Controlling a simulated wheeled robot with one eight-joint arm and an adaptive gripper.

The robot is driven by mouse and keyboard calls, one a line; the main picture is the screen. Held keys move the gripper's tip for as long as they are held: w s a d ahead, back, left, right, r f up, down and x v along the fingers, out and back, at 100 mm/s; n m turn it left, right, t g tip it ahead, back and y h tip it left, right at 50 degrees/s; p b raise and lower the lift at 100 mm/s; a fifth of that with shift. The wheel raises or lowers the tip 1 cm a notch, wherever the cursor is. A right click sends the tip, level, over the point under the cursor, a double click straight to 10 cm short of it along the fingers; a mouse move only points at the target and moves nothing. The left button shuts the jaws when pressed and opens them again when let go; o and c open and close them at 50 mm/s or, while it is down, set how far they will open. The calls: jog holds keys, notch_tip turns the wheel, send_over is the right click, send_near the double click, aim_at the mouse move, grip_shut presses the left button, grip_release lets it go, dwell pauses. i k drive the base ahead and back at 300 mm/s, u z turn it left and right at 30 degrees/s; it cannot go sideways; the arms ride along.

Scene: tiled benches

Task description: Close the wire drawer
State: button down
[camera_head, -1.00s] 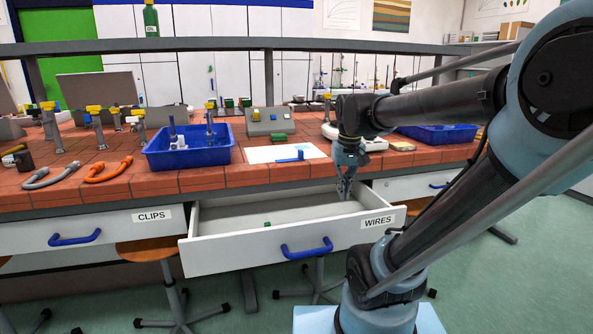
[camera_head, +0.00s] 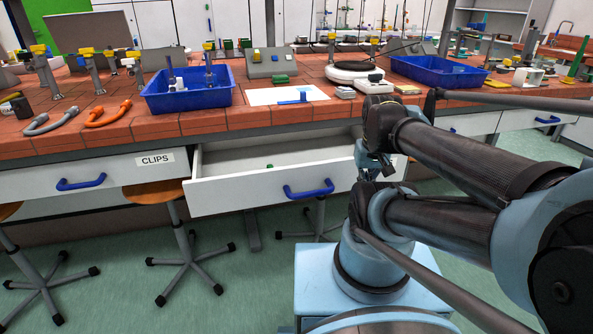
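The wire drawer (camera_head: 245,192) is pulled out below the tiled bench, in the middle of the head view. It has a white front with a blue handle (camera_head: 308,190). A small green item (camera_head: 269,166) lies inside. Its WIRES label is hidden behind my arm. My gripper (camera_head: 372,172) is at the right end of the drawer front, pointing down and partly covered by my own arm. I cannot tell whether it touches the front, or whether its fingers are open or shut.
The CLIPS drawer (camera_head: 105,172) on the left is shut. Stools (camera_head: 178,240) stand under and before the bench. Blue trays (camera_head: 188,104) and (camera_head: 440,82) another blue tray sit on the bench top. The green floor in front of the drawer is mostly clear.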

aim_at(231, 175)
jog(key=k, duration=1)
jog(key=z, duration=1.35)
jog(key=i, duration=0.75)
jog(key=u, duration=1.4)
